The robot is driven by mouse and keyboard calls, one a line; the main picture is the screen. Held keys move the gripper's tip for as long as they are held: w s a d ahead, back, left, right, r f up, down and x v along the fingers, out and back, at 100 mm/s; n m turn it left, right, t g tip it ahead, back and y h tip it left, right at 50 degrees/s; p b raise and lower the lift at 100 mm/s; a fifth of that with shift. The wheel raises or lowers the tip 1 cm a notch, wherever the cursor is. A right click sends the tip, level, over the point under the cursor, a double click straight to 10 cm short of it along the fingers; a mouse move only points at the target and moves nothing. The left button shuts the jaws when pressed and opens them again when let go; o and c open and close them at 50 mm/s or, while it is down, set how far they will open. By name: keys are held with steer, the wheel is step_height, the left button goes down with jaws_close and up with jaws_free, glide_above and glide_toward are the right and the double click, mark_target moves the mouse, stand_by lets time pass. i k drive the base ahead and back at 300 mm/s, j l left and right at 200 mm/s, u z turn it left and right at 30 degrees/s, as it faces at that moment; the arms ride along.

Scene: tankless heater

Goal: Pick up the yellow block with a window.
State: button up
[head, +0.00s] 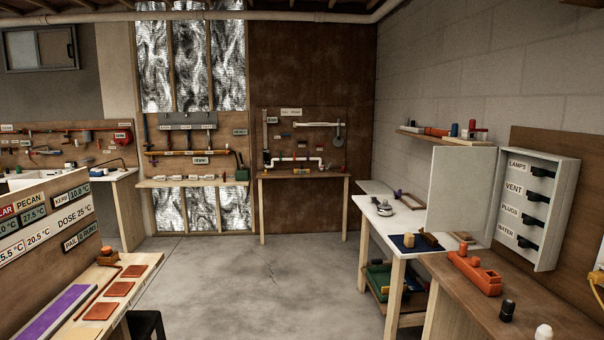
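I cannot pick out a yellow block with a window for sure in the head view. A yellow thing (596,284) is cut off by the right edge, beside the wooden bench, and I cannot tell its shape. Small tan-brown blocks (430,239) sit on or by a dark blue mat (408,246) on the white-topped table (385,222) at right. My gripper is not in view.
Open concrete floor (250,270) runs between the left bench (140,262) and the right wooden bench (530,312). The right bench holds an orange fixture (475,274) and a black-capped bottle (507,310). A grey switch panel (540,205) stands behind. A dark stool (147,325) stands at lower left.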

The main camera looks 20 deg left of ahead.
mark_target(301, 171)
steer(key=i+j+u, duration=0.4)
steer(key=i, duration=0.25)
steer(key=i+u, duration=0.35)
steer(key=i, duration=0.3)
steer(key=i+j, duration=0.15)
steer(key=i, duration=2.6)
steer(key=i+j, duration=0.15)
steer(key=i, duration=2.6)
steer(key=i+j, duration=0.1)
steer(key=i, duration=0.3)
steer(key=i+j+z, duration=0.15)
steer(key=i, duration=0.2)
